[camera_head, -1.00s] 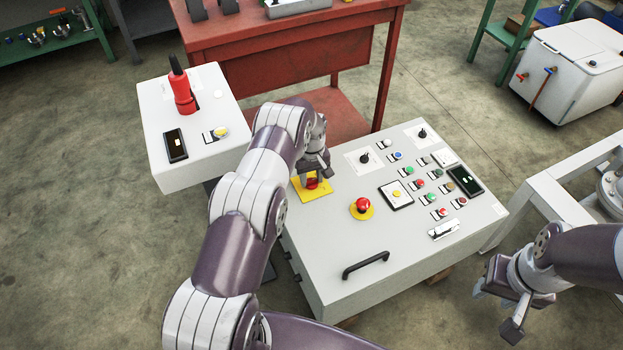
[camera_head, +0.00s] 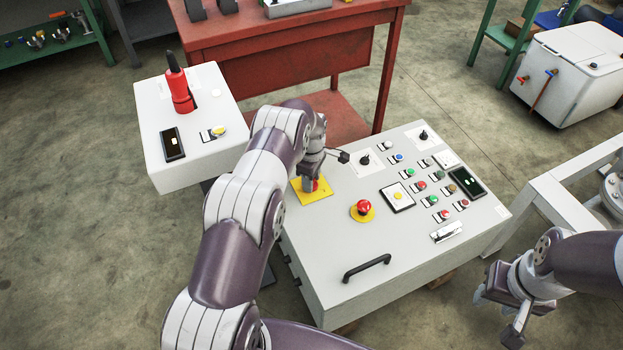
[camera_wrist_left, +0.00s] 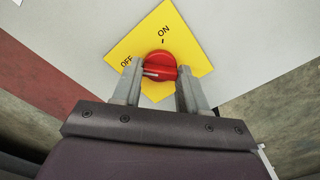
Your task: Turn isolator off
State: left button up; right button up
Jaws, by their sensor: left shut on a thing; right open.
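The isolator is a red rotary knob (camera_wrist_left: 162,58) on a yellow plate (camera_wrist_left: 190,45) marked ON at the top and OFF at the left. Its grip bar lies roughly crosswise in the left wrist view, with a pale mark toward the left end. My left gripper (camera_wrist_left: 158,72) is shut on the knob, one finger at each end of the bar. In the head view my left gripper (camera_head: 313,180) hides most of the knob above the yellow plate (camera_head: 312,197). My right gripper (camera_head: 497,318) is open and empty, off the panel's right side.
The grey control panel (camera_head: 330,270) also carries a red emergency button (camera_head: 364,207), several small buttons and a black handle (camera_head: 366,267). A red table (camera_head: 290,40) is behind.

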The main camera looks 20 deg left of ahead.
pick_arm(q)
jog(key=shift+n, duration=0.5)
jog(key=o, duration=1.1)
jog(key=shift+c, duration=0.2)
notch_tip(320, 180, up, 13)
jog(key=p, duration=0.3)
jog(key=shift+f, duration=0.15)
